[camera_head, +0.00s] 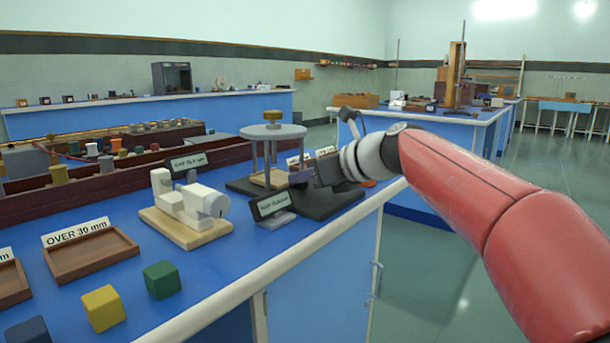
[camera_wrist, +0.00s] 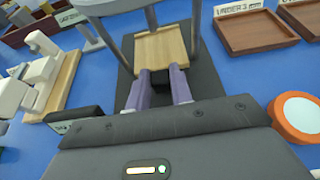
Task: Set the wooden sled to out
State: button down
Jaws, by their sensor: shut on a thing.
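The wooden sled (camera_head: 266,180) is a pale wood plate low in the grey post stand (camera_head: 273,132), on a black base. In the wrist view the sled (camera_wrist: 165,48) lies between the posts, its near edge at my fingertips. My gripper (camera_wrist: 161,76) has purple fingers and is shut on the near end of the sled; a dark part shows between the fingers, and the exact grip is partly hidden. In the head view my gripper (camera_head: 300,176) reaches in from the right, low beside the stand.
A white instrument on a wooden board (camera_head: 190,225) stands left of the stand, with a dark label sign (camera_head: 270,206) between. An orange round disc (camera_wrist: 298,112) lies close to the right. Wooden trays (camera_head: 92,252) and coloured cubes (camera_head: 162,279) occupy the bench's left front.

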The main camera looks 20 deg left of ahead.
jog(key=s+d, duration=0.1)
jog(key=d, duration=0.2)
jog(key=s+d, duration=0.1)
jog(key=d, duration=0.2)
jog(key=s+d, duration=0.1)
jog(key=d, duration=0.2)
jog(key=shift+s, duration=0.3)
jog(key=shift+s+d+f, duration=0.1)
jog(key=shift+s+d, duration=0.05)
jog(key=shift+d, duration=0.2)
jog(key=c, duration=1.2)
grip_release()
jog(key=shift+s+d, duration=0.1)
jog(key=shift+d, duration=0.05)
jog(key=shift+c, duration=0.2)
jog(key=p+v, duration=0.1)
jog(key=v, duration=0.6)
jog(key=shift+s+d+r, duration=0.15)
jog(key=shift+d+r, duration=0.1)
jog(key=shift+d, duration=0.05)
